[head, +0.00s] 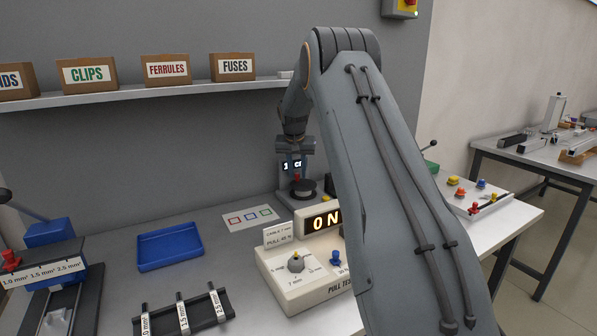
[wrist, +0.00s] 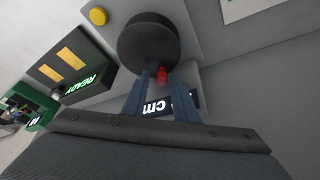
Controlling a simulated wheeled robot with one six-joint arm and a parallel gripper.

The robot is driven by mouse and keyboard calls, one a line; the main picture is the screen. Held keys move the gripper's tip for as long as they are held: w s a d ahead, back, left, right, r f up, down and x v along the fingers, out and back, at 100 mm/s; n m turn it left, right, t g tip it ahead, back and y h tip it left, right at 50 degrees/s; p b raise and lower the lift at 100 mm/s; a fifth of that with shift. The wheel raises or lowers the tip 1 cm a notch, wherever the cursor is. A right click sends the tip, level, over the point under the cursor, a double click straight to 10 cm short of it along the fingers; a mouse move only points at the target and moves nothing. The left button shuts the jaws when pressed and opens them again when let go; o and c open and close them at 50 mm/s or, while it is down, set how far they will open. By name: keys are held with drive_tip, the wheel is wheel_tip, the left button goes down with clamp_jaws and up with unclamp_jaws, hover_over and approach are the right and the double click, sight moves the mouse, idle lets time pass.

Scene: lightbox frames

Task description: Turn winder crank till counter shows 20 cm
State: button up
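The winder (head: 303,190) stands on the bench near the back wall, with a dark round disc that also shows in the wrist view (wrist: 148,42). Its red crank knob (head: 297,176) sits beside the disc and shows at my fingertips in the wrist view (wrist: 162,76). The counter (head: 292,165) is partly covered by my gripper; "cm" is readable upside down in the wrist view (wrist: 155,107), but the number is not clear. My gripper (wrist: 157,73) points at the knob with its two blue-grey fingers apart at their bases. Whether they press on the knob I cannot tell.
A pull tester (head: 290,285) with a lit display stands in front of the winder. A blue tray (head: 170,250) and a card with coloured squares (head: 250,217) lie to the left. A shelf (head: 150,97) with labelled boxes runs above. My arm hides the bench's right middle.

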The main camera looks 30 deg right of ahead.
sight(299, 187)
drive_tip(key=shift+a+r, duration=0.1)
drive_tip(key=shift+a, duration=0.15)
drive_tip(key=n+p, duration=0.1)
drive_tip(key=n+y+p, duration=0.1)
drive_tip(key=n, duration=0.1)
drive_tip(key=shift+s+a+t, duration=0.1)
drive_tip(key=shift+a+t, duration=0.25)
drive_tip(key=shift+t, duration=0.05)
drive_tip(key=shift+s+n+y+p, duration=0.25)
drive_tip(key=shift+n+y+p, duration=0.15)
drive_tip(key=shift+n+p, duration=0.45)
drive_tip(key=n, duration=0.2)
drive_tip(key=n+y, duration=0.1)
drive_tip(key=shift+s+a+p, duration=0.25)
drive_tip(key=shift+s+p, duration=0.05)
drive_tip(key=shift+p, duration=0.1)
drive_tip(key=b+v, duration=0.2)
drive_tip(key=v, duration=0.5)
drive_tip(key=s+a+g+p, duration=0.1)
drive_tip(key=s+a+p, duration=0.1)
drive_tip(key=s+a, duration=0.6)
drive_tip(key=s+a+r+p, duration=0.1)
drive_tip(key=s+a+p, duration=0.1)
drive_tip(key=s+a, duration=0.6)
drive_tip(key=s+n, duration=0.1)
drive_tip(key=s, duration=0.4)
drive_tip(key=shift+s+a+r+g, duration=0.2)
drive_tip(key=shift+r+g, duration=0.1)
drive_tip(key=shift+g, duration=0.1)
drive_tip(key=shift+d, duration=0.1)
